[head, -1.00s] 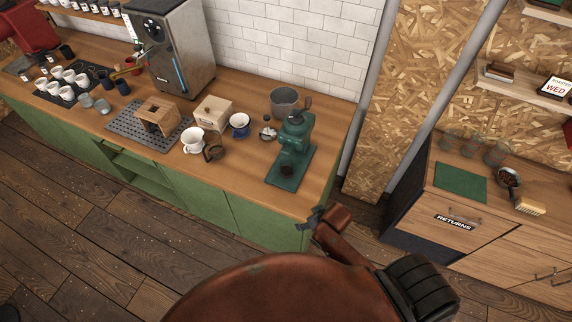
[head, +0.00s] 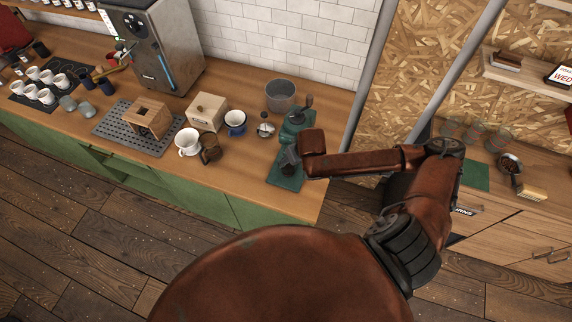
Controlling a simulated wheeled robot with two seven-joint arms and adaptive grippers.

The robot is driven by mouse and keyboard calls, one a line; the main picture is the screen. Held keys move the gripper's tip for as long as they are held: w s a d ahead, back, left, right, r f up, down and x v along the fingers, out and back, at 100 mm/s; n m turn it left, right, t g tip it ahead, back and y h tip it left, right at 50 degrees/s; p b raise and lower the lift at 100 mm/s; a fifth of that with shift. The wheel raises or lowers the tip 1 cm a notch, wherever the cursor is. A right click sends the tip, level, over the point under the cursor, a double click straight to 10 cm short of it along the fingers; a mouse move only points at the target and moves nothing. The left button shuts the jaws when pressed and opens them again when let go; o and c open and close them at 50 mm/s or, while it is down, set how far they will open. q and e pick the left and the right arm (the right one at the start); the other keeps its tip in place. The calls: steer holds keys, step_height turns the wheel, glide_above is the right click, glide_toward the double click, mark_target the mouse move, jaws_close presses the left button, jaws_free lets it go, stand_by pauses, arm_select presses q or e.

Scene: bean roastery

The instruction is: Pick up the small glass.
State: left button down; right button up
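Clear glasses (head: 474,132) stand at the back of the right-hand cabinet. I cannot tell which of these is the small glass. My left gripper is not in view.
My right arm covers part of the returns cabinet (head: 500,230).

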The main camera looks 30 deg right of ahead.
steer(key=x, duration=0.4)
glide_toward(289, 164)
steer(key=f, duration=0.1)
steer(key=a+f, duration=0.1)
steer(key=shift+w+a+f, duration=0.15)
steer(key=shift+w+f, duration=0.15)
steer(key=shift+w, duration=0.05)
steer(key=shift+w+f, duration=0.15)
steer(key=shift+f, duration=0.35)
steer(key=shift+c, duration=1.2)
steer(key=c, duration=1.1)
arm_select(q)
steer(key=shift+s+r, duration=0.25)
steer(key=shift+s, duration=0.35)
arm_select(e)
steer(key=shift+c, duration=0.6)
steer(key=shift+r, duration=0.15)
